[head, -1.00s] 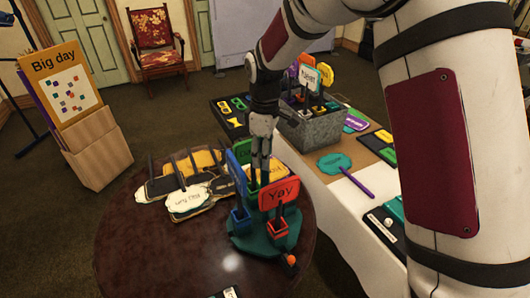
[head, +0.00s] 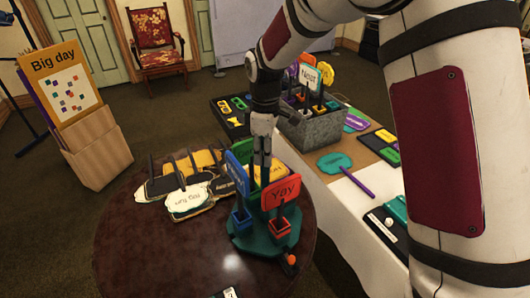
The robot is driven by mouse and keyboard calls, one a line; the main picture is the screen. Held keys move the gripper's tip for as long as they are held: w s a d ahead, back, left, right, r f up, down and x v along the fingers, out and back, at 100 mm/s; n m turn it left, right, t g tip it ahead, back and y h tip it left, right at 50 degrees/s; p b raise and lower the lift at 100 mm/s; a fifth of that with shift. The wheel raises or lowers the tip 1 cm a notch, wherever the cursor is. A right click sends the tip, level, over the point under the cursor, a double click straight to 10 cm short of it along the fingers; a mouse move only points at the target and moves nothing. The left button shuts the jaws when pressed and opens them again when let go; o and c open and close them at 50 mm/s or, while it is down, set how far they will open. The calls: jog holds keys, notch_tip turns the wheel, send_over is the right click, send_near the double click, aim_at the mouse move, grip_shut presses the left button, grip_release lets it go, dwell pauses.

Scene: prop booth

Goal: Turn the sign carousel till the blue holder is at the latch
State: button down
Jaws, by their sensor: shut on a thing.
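The sign carousel (head: 258,243) is a dark green round stand on the dark round table. A blue holder (head: 241,221) stands at its left front. An orange-red holder (head: 278,229) at the right front carries the red "Yay" sign (head: 282,193). A blue sign (head: 236,173), a green sign (head: 242,151) and a yellow sign (head: 270,172) rise around the middle. An orange knob (head: 291,259), seemingly the latch, sits at the front right edge. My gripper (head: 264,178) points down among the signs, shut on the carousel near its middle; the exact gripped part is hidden.
Several flat signs, including a cream one (head: 188,199), lie on the table (head: 150,255) left of the carousel. A side table behind and right holds a grey sign box (head: 312,130) and a teal paddle (head: 334,162). The table's front left is clear.

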jog(key=shift+n+b, duration=0.55)
jog(key=shift+n, duration=5.85)
jog(key=shift+n+p, duration=0.3)
jog(key=shift+n, duration=1.9)
jog(key=c, duration=1.3)
grip_release()
jog(key=shift+c, duration=0.2)
